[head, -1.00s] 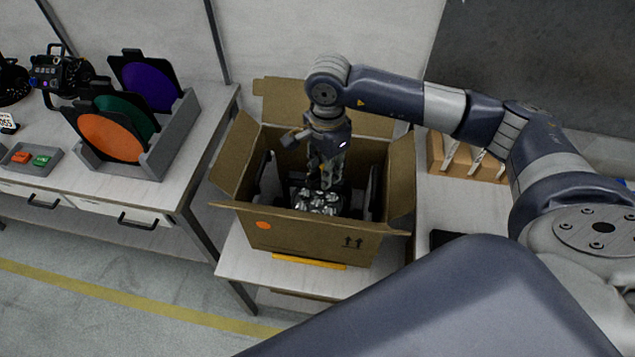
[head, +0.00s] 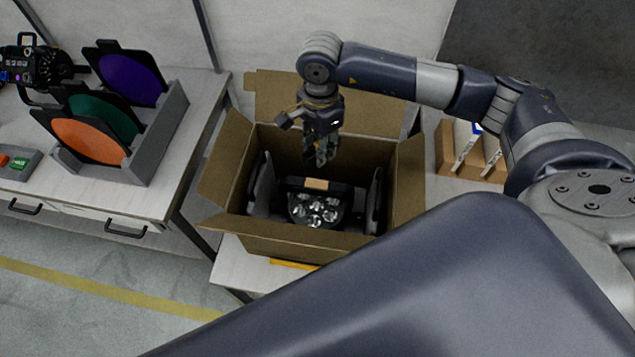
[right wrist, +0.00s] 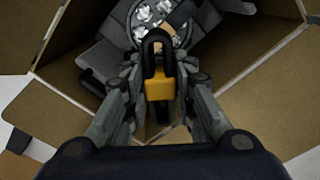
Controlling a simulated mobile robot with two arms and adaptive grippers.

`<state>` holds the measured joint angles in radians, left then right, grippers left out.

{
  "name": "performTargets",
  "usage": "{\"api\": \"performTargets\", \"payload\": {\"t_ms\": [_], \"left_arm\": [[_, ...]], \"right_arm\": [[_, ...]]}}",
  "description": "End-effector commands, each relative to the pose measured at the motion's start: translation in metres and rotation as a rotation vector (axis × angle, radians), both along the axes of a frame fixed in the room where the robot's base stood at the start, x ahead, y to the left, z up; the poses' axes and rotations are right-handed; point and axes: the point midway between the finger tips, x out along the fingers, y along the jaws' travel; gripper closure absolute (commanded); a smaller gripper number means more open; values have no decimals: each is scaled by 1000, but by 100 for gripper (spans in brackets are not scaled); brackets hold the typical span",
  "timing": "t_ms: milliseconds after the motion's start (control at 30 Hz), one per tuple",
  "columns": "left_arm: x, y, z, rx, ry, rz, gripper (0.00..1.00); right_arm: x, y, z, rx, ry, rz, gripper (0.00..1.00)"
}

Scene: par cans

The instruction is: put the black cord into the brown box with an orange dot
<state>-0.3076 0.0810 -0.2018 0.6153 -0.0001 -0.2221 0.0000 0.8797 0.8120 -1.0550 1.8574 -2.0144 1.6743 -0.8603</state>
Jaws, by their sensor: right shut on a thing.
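The brown box (head: 285,248) stands open on a white table, flaps spread outward. Its orange dot is not visible now; in the earlier head view it is on the front wall. My right gripper (head: 321,158) hangs over the rear part of the box, pointing down. In the right wrist view its fingers (right wrist: 160,88) are shut on a black looped cord (right wrist: 155,48) with a yellow band. The cord is hard to make out in the head view. A black par can (head: 318,207) with several clear lamps lies in the box. My left gripper is not in view.
Dark upright panels (head: 262,190) stand inside the box near its side walls. At left, a grey rack (head: 165,130) holds orange, green and purple filters. A wooden holder (head: 485,165) stands right of the box. The box flaps surround the gripper's space.

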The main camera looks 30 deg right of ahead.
Motion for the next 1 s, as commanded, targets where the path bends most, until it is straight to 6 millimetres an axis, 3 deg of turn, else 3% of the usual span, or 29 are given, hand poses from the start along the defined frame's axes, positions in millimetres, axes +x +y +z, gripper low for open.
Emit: {"api": "performTargets", "payload": {"t_ms": [200, 533, 567, 667, 1000], "left_arm": [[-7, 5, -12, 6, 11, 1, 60], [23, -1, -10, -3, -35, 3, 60], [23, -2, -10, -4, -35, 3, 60], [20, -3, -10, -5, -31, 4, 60], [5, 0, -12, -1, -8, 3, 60]], "right_arm": [[0, 0, -27, 1, 0, -1, 100], [0, 0, -31, 1, -1, 0, 100], [0, 0, -31, 1, -1, 0, 73], [0, 0, -31, 1, -1, 0, 52], [0, 0, -30, 0, -1, -1, 52]]}}
